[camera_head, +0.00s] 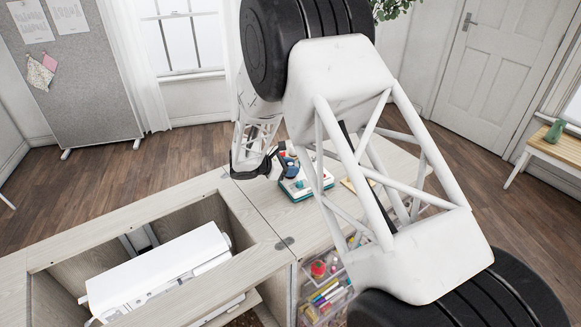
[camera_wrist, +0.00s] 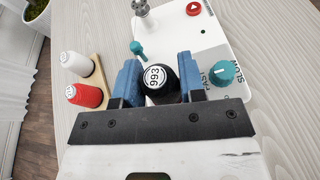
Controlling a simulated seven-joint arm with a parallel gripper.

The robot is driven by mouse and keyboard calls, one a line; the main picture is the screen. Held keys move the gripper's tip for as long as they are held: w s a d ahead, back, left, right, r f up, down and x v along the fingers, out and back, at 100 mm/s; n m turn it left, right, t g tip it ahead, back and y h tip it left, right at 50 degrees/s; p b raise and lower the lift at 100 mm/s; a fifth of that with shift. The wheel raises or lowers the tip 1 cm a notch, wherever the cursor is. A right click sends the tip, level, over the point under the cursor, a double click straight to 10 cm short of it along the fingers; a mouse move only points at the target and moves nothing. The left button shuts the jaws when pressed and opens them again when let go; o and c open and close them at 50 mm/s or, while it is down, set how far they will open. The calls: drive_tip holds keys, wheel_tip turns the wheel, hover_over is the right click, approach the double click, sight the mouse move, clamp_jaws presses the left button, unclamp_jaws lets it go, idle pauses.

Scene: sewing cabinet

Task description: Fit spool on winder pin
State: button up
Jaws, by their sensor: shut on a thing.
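My gripper (camera_wrist: 158,66) is shut on a black spool (camera_wrist: 158,82) with a white numbered label on its end, between the two blue fingers. The white winder (camera_wrist: 215,45) lies behind and right of the spool in the wrist view. Its metal pin (camera_wrist: 142,12) stands beyond the spool, apart from it, cut off by the top edge. A teal lever (camera_wrist: 138,48) sits between pin and spool. The winder also shows in the head view (camera_head: 296,195) on the cabinet top, with a teal base, partly behind my arm. The spool's underside is hidden.
A wooden holder (camera_wrist: 98,72) with a white spool (camera_wrist: 75,62) and a red spool (camera_wrist: 85,95) stands left of my gripper. The winder has a teal speed knob (camera_wrist: 221,73) and a red button (camera_wrist: 194,8). A white sewing machine (camera_head: 165,265) sits in the cabinet opening.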

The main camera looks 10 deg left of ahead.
drive_tip(key=o, duration=1)
drive_tip(key=shift+v, duration=3.9)
